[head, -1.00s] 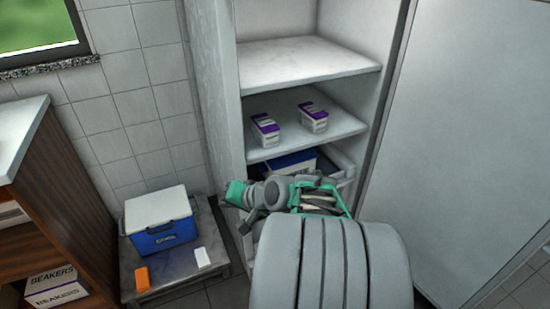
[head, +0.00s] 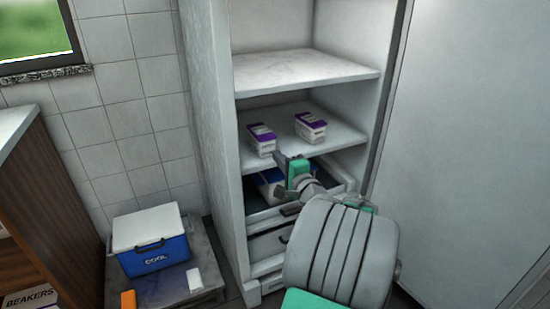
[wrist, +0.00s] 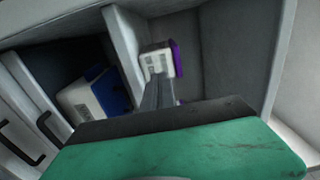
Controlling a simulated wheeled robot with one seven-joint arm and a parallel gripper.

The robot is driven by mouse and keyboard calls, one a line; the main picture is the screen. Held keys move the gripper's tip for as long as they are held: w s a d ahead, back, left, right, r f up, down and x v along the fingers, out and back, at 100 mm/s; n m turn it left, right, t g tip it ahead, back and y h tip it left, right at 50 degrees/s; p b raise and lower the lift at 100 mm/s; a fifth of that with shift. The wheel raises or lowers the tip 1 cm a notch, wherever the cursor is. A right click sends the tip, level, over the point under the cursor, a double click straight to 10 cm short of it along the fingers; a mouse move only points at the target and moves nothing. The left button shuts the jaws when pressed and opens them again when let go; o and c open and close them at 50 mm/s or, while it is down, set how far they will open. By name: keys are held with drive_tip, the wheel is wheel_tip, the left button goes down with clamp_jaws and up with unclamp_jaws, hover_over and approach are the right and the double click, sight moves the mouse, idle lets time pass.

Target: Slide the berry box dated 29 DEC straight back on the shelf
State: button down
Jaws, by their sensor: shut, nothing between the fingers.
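Two white berry boxes with purple tops stand apart on the middle shelf (head: 340,136): a left box (head: 262,139) near the front edge and a right box (head: 310,128). Their dates are too small to read. My gripper (head: 279,158) is at the shelf's front edge, just in front of the left box. In the wrist view the shut, empty fingers (wrist: 157,88) point at the face of one box (wrist: 157,62), which has a printed label. I cannot tell whether they touch it.
An upper shelf (head: 300,70) is bare. Below the boxes, a blue and white container (head: 268,181) sits in an open drawer, also seen in the wrist view (wrist: 88,97). Cabinet walls stand at both sides. A blue cooler (head: 153,255) stands on a low stand at left.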

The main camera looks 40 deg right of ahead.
sight(270, 148)
drive_tip(key=x, duration=0.2)
drive_tip(key=shift+w+f+b, duration=0.1)
drive_tip(key=shift+w+b, duration=0.2)
drive_tip(key=shift+b, duration=0.05)
drive_tip(key=shift+w+d, duration=0.15)
drive_tip(key=shift+w, duration=0.2)
drive_tip(key=shift+w, duration=0.25)
drive_tip(key=p+x, duration=0.2)
drive_tip(key=x, duration=0.4)
drive_tip(key=shift+w+d, duration=0.1)
drive_tip(key=shift+d, duration=0.05)
